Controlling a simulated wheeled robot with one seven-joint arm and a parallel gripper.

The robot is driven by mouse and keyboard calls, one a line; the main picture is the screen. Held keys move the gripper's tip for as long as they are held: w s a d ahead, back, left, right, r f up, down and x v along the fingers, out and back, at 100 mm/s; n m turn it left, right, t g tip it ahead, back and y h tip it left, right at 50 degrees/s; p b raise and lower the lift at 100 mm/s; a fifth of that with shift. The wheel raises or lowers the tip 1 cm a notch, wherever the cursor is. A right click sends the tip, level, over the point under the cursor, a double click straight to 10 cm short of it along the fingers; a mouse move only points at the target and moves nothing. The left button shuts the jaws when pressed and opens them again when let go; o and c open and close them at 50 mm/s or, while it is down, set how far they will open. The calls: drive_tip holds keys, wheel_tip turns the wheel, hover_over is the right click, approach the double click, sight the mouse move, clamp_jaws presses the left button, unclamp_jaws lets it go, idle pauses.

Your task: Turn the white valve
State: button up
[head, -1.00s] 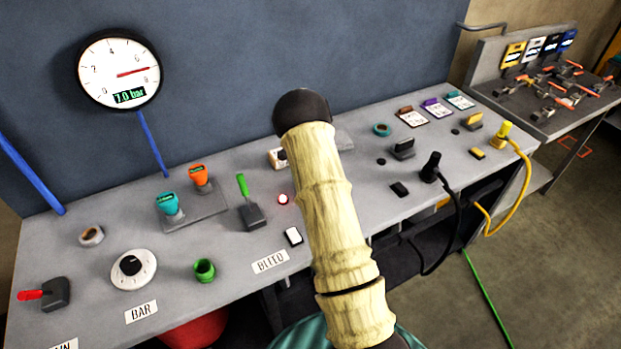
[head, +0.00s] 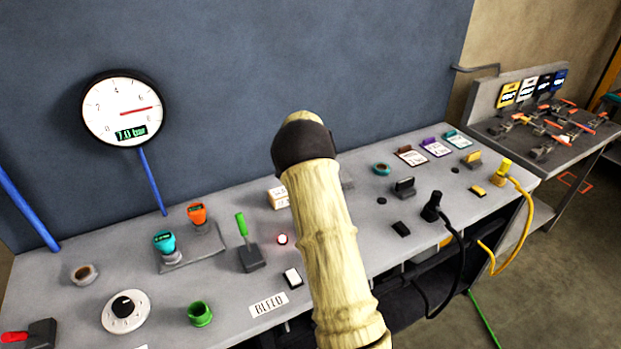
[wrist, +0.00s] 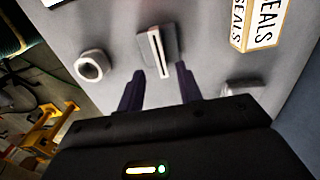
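A white straight handle on a grey block, which looks like the white valve (wrist: 157,52), is just ahead of my gripper in the wrist view. My gripper (wrist: 160,82) shows two dark fingers spread apart, with nothing between them but bench surface. The fingertips are on the near side of the valve, one toward each side; I cannot tell their height above the bench. In the head view my own arm covers this spot, so the valve and fingers are hidden there.
A pale ring (wrist: 89,66) stands left of the valve, and a SEALS box (wrist: 258,22) stands right. In the head view, the bench holds a green lever (head: 243,226), a round white dial (head: 126,311) and a green cup (head: 201,313). A gauge (head: 123,109) hangs behind.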

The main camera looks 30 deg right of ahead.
wheel_tip(320, 180, up, 10)
drive_tip(key=b, duration=0.1)
idle(0.6)
drive_tip(key=s+a+f+n+t, duration=0.1)
drive_tip(key=s+a+n, duration=0.8)
drive_tip(key=s, duration=0.4)
drive_tip(key=s+a+f+n+t, duration=0.1)
drive_tip(key=s+a+f+n, duration=0.1)
drive_tip(key=s+a+n, duration=0.6)
drive_tip(key=s+a, duration=0.1)
drive_tip(key=s, duration=0.5)
drive_tip(key=shift+s+n+t, duration=0.15)
drive_tip(key=shift+n+t, duration=0.15)
drive_tip(key=shift+n, duration=0.1)
